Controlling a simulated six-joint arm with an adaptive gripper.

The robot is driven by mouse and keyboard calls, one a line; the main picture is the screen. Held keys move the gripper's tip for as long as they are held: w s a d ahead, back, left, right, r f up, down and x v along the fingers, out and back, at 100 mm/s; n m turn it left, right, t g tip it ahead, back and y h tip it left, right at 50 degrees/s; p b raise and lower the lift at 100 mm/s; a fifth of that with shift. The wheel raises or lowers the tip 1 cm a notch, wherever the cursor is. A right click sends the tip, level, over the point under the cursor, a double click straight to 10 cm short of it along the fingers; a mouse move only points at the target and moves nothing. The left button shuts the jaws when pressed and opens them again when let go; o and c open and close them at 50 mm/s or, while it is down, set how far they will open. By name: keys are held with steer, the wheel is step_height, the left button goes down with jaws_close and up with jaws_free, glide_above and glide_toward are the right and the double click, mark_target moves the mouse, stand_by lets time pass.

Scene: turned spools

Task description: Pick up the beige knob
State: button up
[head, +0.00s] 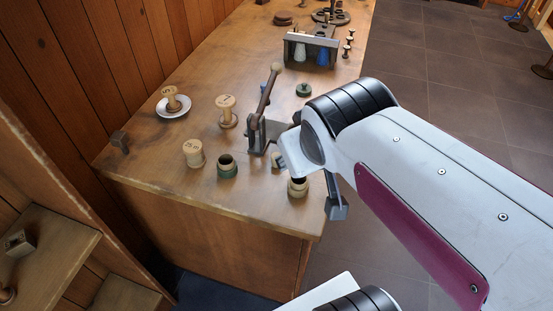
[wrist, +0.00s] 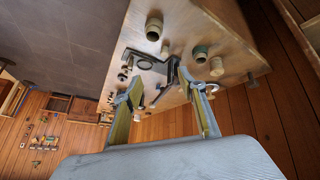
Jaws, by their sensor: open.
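A small beige knob (head: 277,160) stands on the wooden bench, partly covered by my wrist in the head view. A small beige piece that looks like it shows in the wrist view (wrist: 165,50), beyond my fingertips. A lever in a dark metal stand also ends in a beige ball (head: 277,67). My gripper (wrist: 166,86) is open, with nothing between its two fingers. It is apart from the beige piece in the wrist view. In the head view my arm hides most of the gripper; one grey finger shows beyond the bench's right edge.
Near the knob stand a green cup (head: 227,169), a beige-and-green cup (head: 297,189), a beige spool (head: 193,153) and the dark lever stand (head: 256,137). Two wooden spools stand farther left, one on a white saucer (head: 184,109). A rack (head: 311,50) stands farther back.

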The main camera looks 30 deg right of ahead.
steer(key=w+d+f+n+t+h, duration=0.2)
steer(key=w+d+f+n+t, duration=0.15)
steer(key=w+d, duration=1.2)
steer(key=n+y, duration=0.4)
steer(key=y, duration=0.7)
glide_toward(276, 160)
steer(key=d, duration=0.3)
steer(key=shift+s+d+r+m, duration=0.25)
steer(key=shift+s+d+r, duration=0.05)
steer(key=shift+r, duration=0.1)
steer(key=shift+s+a+y, duration=0.3)
steer(key=shift+s+a, duration=0.05)
steer(key=shift+s, duration=0.1)
steer(key=shift+x, duration=3.55)
